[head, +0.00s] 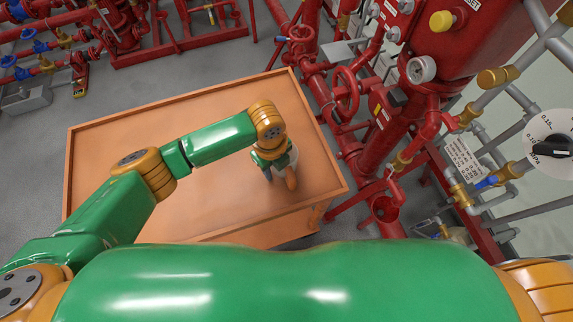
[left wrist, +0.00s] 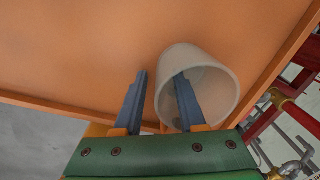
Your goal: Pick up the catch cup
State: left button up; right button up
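The catch cup (left wrist: 206,61) is a translucent whitish cup on the orange table. Its open mouth faces the wrist camera in the left wrist view. In the head view only a pale sliver of the cup (head: 294,154) shows beside my left gripper (head: 280,180), which hides the rest. In the left wrist view my left gripper (left wrist: 161,76) is open, with its two blue-grey fingers apart. The right-hand finger reaches into the cup's mouth; the left-hand finger is outside, so the near wall lies between them. I cannot tell whether either finger touches the wall. My right gripper is not in view.
The orange table (head: 110,150) has a raised rim and is otherwise bare. More red piping is at the back left.

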pick_arm(q)
grip_shut()
dwell(1.4)
